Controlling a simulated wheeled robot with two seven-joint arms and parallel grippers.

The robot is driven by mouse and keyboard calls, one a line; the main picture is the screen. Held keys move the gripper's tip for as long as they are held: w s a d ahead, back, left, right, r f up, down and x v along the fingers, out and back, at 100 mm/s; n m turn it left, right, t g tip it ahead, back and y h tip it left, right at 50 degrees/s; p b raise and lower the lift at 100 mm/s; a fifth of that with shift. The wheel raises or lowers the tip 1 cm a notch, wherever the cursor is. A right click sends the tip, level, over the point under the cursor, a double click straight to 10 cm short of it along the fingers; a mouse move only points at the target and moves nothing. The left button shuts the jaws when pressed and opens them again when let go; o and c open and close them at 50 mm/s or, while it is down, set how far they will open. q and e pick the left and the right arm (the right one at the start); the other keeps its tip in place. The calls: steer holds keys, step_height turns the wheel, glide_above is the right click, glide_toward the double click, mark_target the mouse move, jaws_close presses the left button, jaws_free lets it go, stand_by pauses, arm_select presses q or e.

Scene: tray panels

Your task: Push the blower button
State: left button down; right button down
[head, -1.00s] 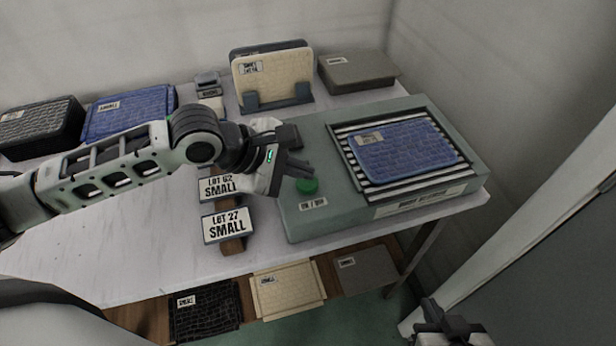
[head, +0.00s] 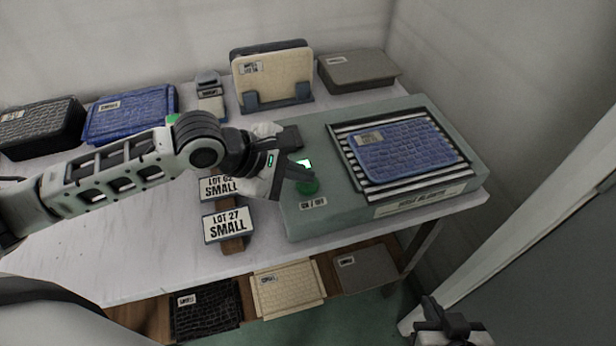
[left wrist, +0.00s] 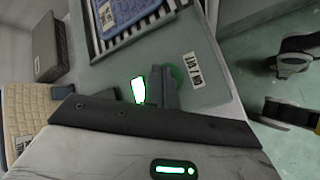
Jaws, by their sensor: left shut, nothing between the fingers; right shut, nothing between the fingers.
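The green round button (head: 306,187) is on the near left part of the grey-green blower box (head: 300,223), above an "ON / OFF" label. A small indicator (head: 304,163) just behind the button glows bright green-white; it also glows in the left wrist view (left wrist: 138,90). My left gripper (head: 307,176) is shut and empty, its fingertips at the button and partly covering it. In the left wrist view the button (left wrist: 179,76) shows beside the fingers; I cannot tell whether they touch it. My right gripper (head: 452,325) is shut and empty, low at the right, away from the table.
A blue panel (head: 410,150) lies on the box's striped grille. Label blocks reading "LOT 62" (head: 218,187) and "LOT 27" (head: 227,225) stand left of the box. A rack (head: 278,104) with panels stands behind. Several trays line the back and the lower shelf.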

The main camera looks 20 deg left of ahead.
mark_target(301, 184)
arm_select(q)
steer(key=shift+r+p, duration=0.9)
steer(key=shift+p, duration=0.6)
step_height(301, 184, up, 3)
steer(key=p, duration=0.3)
steer(key=shift+r, duration=0.4)
step_height(301, 184, up, 2)
steer(key=shift+r, duration=0.15)
